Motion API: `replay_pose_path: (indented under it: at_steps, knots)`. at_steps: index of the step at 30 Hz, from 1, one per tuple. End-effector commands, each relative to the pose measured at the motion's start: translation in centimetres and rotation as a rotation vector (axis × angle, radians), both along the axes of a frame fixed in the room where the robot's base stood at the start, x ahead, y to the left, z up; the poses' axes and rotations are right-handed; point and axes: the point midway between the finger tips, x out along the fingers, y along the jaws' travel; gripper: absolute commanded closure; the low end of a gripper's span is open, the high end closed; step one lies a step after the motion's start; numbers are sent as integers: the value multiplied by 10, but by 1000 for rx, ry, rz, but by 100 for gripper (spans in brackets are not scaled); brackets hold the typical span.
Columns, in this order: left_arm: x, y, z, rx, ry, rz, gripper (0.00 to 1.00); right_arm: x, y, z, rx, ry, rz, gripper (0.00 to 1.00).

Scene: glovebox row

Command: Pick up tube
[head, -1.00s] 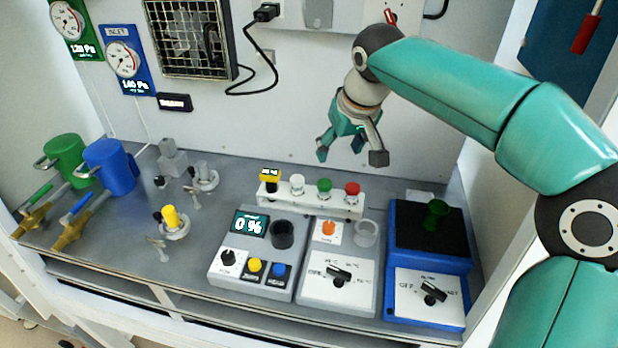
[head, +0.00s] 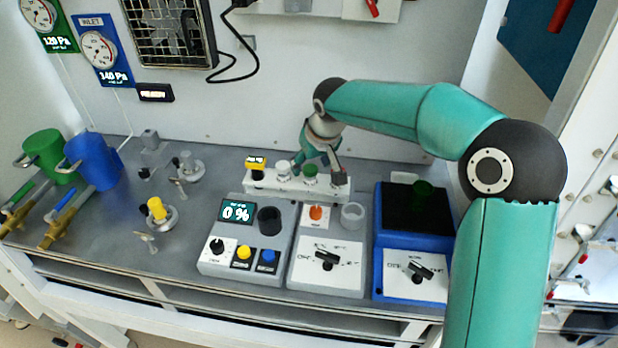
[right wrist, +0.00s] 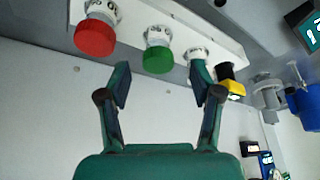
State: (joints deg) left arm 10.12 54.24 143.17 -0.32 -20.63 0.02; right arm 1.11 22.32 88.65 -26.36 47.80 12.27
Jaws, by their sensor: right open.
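A white rack (head: 262,186) holds several tubes in a row. In the head view I see a yellow-topped one (head: 256,162), a white-capped one (head: 283,167) and a green-capped one (head: 310,169). My right gripper (head: 321,174) is open over the rack's right part and hides the red-capped tube. In the right wrist view the red cap (right wrist: 95,37), green cap (right wrist: 158,59) and white cap (right wrist: 197,54) show. My right gripper (right wrist: 160,82) has its fingers apart, with the green cap in line between them and nothing held. My left gripper is not in view.
In front of the rack stand a grey unit with a 0 % display (head: 237,212) and a second unit with a dial (head: 327,261). A blue unit (head: 411,290) is at right. Blue (head: 92,160) and green (head: 43,155) canisters stand at left.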

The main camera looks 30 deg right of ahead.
Motion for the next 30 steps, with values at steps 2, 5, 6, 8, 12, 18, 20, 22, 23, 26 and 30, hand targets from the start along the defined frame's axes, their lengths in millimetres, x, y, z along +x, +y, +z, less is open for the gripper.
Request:
replay_pose_path:
  at_steps: [2,5,6,8,12,18,20,22,23,26,30]
  knots:
    - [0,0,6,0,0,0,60,1,-2,-12,-1,7,0,35]
    - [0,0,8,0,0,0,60,6,-2,-25,0,5,-1,35]
    - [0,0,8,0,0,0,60,8,-2,-29,0,4,0,35]
    - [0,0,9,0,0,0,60,10,-2,-33,-1,3,0,35]
    - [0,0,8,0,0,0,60,11,-3,-36,-1,1,0,35]
    - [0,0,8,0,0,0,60,11,-3,-36,0,1,-1,49]
    - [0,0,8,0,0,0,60,11,-3,-36,0,1,-1,59]
    - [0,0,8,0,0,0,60,11,-3,-36,0,1,-1,70]
    - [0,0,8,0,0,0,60,11,-3,-36,0,1,-1,75]
    - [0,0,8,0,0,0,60,11,-3,-36,0,1,-1,92]
    - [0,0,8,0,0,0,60,11,-3,-36,0,1,-2,94]
